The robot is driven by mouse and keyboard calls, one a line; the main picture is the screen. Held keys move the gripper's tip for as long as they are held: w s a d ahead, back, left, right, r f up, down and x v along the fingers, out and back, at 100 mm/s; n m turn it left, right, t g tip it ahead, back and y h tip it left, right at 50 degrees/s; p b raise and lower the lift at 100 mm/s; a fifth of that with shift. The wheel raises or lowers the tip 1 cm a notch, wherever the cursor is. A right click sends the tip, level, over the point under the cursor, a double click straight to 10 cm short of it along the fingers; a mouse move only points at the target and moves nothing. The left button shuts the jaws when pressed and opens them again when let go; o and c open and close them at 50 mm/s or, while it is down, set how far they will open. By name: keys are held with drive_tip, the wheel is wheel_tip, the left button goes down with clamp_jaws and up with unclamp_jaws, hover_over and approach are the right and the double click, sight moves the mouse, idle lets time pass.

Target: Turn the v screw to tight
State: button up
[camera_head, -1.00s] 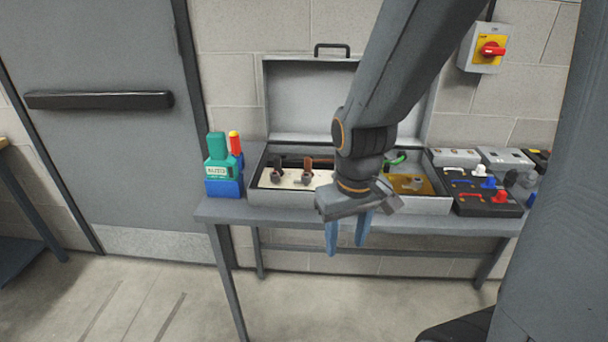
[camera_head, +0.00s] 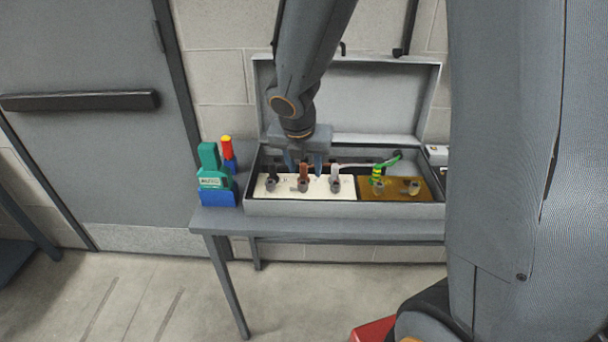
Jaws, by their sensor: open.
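An open grey box (camera_head: 345,209) on the table holds a white terminal board (camera_head: 319,190) with three screw terminals. The left terminal (camera_head: 271,185) has a black lead, the middle terminal (camera_head: 303,185) a brown lead and the right terminal (camera_head: 335,185) a grey lead. The lettering is too small to read, so I cannot tell which screw is v. My gripper (camera_head: 303,164) points down over the white board, near the middle terminal. Its two blue fingers are apart, one on each side of the brown lead in the picture. I cannot tell whether they touch anything.
A brass-coloured plate (camera_head: 395,188) with two terminals and a green-yellow lead (camera_head: 377,174) sits in the box's right part. The raised lid (camera_head: 375,100) stands behind.

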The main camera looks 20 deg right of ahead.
sight(303, 185)
drive_tip(key=b+x, duration=0.1)
drive_tip(key=x, duration=0.2)
drive_tip(key=a+b+x, duration=0.1)
drive_tip(key=x, duration=0.2)
drive_tip(key=shift+a+f, duration=0.15)
drive_tip(key=shift+f, duration=0.3)
drive_tip(key=shift+w+f, duration=0.25)
drive_tip(key=shift+f, duration=0.1)
